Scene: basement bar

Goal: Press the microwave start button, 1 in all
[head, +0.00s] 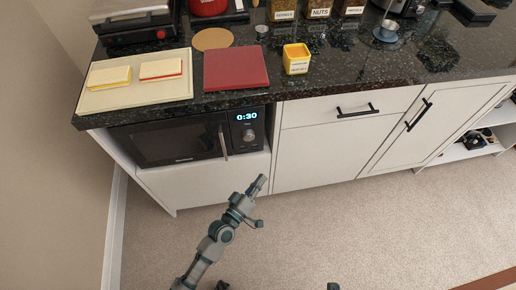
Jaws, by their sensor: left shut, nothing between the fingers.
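The microwave (178,142) is built in under the left end of the counter. Its door is closed and its display (247,116) reads 0:30. A round knob (249,135) sits on the control panel below the display. Small controls on the panel are too small to tell apart, so I cannot pick out the start button. My left gripper (261,184) is shut and empty. In the picture it is below the control panel, apart from it, in front of the white cabinet. My right gripper is not clearly in view.
The dark counter (340,75) carries a cream board (135,100) with two sandwiches, a red board (235,68) and a yellow container (296,58). The microwave door's handle (222,142) sticks out beside the panel. A drawer handle (357,111) protrudes to the right. The carpet (360,220) in front is clear.

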